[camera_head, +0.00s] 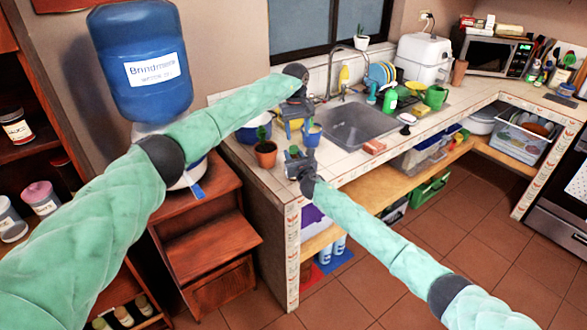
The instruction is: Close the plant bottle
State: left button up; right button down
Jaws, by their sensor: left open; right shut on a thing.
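I cannot tell for sure which thing is the plant bottle. Small plants stand at the counter's left end: a green plant in a terracotta pot (265,155) and a plant in a blue pot (312,135). My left gripper (287,125) is open above the counter, behind and between these pots. My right gripper (292,155) is at the counter's front edge, just right of the terracotta pot. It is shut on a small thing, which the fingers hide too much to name.
A large blue bowl-like pot (254,132) stands at the counter's left end. The sink (357,124) is right of the blue pot. A water dispenser with a blue jug (140,95) stands at left. A faucet (333,75) rises behind the sink.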

pick_arm(q)
jog(key=n, duration=0.7)
jog(key=shift+w+r, duration=0.1)
jog(key=shift+r, duration=0.15)
jog(key=n, duration=0.7)
jog(key=shift+w+a+r, duration=0.15)
jog(key=shift+r, duration=0.1)
jog(key=n, duration=0.7)
jog(key=shift+w+a+r, duration=0.1)
jog(key=shift+a+r, duration=0.05)
jog(key=shift+r, duration=0.05)
jog(key=n, duration=0.7)
jog(key=shift+a+r, duration=0.1)
jog(key=shift+a, duration=0.1)
jog(key=n, duration=0.8)
jog(key=shift+a+y, duration=0.15)
jog(key=shift+y, duration=0.15)
jog(key=n, duration=0.8)
